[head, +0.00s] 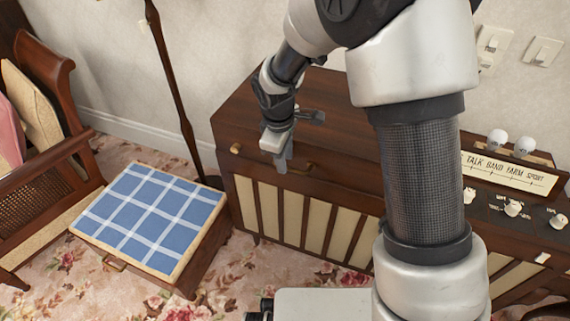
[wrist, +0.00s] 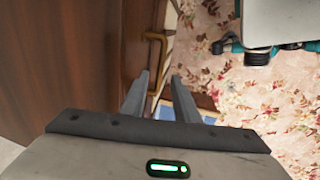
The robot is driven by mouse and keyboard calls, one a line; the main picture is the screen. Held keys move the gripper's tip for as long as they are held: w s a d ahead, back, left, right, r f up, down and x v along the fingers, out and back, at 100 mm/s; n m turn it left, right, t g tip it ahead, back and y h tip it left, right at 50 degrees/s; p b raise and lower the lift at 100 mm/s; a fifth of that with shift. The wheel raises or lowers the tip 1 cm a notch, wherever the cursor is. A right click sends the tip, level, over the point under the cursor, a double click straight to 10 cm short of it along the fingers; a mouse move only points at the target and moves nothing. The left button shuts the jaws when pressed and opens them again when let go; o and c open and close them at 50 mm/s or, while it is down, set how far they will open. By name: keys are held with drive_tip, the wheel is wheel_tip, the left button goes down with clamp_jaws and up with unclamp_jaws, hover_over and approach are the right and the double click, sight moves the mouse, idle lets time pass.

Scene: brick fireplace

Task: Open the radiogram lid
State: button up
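The radiogram (head: 330,115) is a dark wooden cabinet with cream slatted panels. The flat wooden top at its left end looks closed. A brass handle (head: 303,168) is on the upper front, right of my gripper, and a brass knob (head: 235,148) is to the left. My gripper (head: 283,163) points down at the front edge of the top. In the wrist view my gripper (wrist: 158,80) has its two fingers apart with no object clearly held. A curved brass handle (wrist: 158,38) shows just beyond the fingertips; whether a finger touches it is unclear.
A low stool with a blue checked top (head: 150,215) stands left of the radiogram. A wooden armchair (head: 45,150) is at the far left. A lamp pole (head: 175,85) rises behind the stool. The control panel with knobs (head: 513,207) is at right.

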drive_tip(key=shift+w+f, duration=0.2)
drive_tip(key=shift+f, duration=0.65)
drive_tip(key=shift+c, duration=0.4)
clamp_jaws()
